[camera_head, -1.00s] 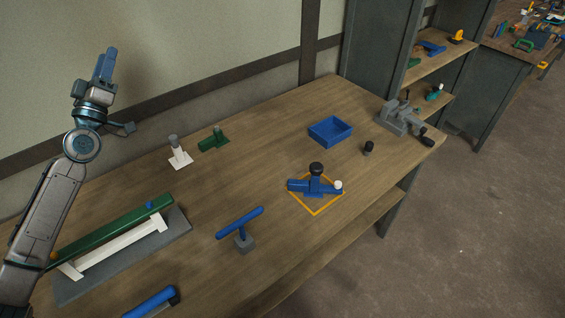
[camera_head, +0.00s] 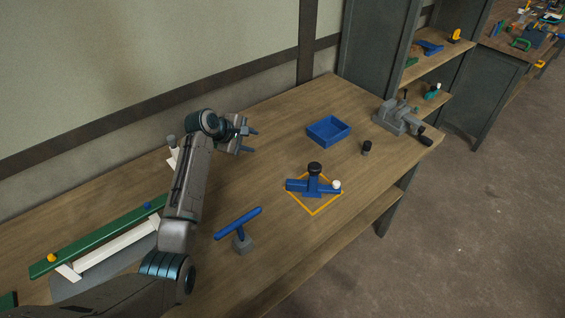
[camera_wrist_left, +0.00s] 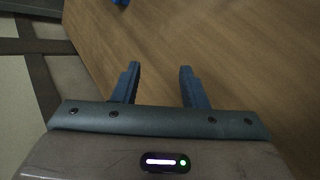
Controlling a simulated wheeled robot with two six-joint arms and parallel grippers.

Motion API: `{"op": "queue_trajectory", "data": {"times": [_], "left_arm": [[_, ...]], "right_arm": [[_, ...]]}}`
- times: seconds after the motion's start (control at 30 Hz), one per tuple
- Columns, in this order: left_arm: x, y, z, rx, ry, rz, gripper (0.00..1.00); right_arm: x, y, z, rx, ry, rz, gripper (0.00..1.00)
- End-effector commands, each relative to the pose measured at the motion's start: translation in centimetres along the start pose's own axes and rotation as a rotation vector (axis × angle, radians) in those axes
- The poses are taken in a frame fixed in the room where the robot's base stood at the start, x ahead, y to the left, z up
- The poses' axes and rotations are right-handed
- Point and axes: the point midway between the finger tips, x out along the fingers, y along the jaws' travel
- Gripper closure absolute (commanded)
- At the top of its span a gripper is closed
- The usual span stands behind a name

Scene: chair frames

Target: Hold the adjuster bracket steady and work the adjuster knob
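The blue adjuster bracket (camera_head: 312,188) lies on the workbench inside an orange outlined square. A black knob (camera_head: 314,168) stands on its top, and a small white knob (camera_head: 336,184) sits at its right end. My left gripper (camera_head: 252,141) is above the bench, to the upper left of the bracket and apart from it. In the left wrist view its two blue fingers (camera_wrist_left: 160,82) are spread with nothing between them. My right gripper is in neither view.
A blue tray (camera_head: 329,130) and a small black-topped piece (camera_head: 366,148) lie beyond the bracket. A grey vise (camera_head: 398,116) sits at the bench's far right. A blue T-shaped part (camera_head: 238,223) and a green bar (camera_head: 100,238) lie nearer. Bare wood surrounds the bracket.

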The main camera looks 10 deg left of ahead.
Motion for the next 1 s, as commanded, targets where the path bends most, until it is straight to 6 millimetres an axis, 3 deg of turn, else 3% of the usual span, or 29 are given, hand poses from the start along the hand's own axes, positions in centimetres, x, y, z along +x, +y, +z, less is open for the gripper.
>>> {"op": "queue_trajectory", "data": {"times": [0.03,0.2,0.4,0.67,1.0], "left_arm": [[1.2,-0.4,2.1,-0.064,-0.019,-0.085,0.61],[3.0,-2.8,7.3,-0.268,-0.002,-0.371,0.61],[3.2,-4.2,11.0,-0.403,0.057,-0.569,0.61],[3.9,-5.3,11.9,-0.438,0.081,-0.620,0.61],[7.6,-7.9,12.1,-0.436,0.080,-0.618,0.61]], "right_arm": [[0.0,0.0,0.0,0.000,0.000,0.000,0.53],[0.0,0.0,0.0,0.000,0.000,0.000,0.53],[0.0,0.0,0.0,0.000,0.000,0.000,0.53],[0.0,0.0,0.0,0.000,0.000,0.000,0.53],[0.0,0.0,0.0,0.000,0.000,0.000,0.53]]}}
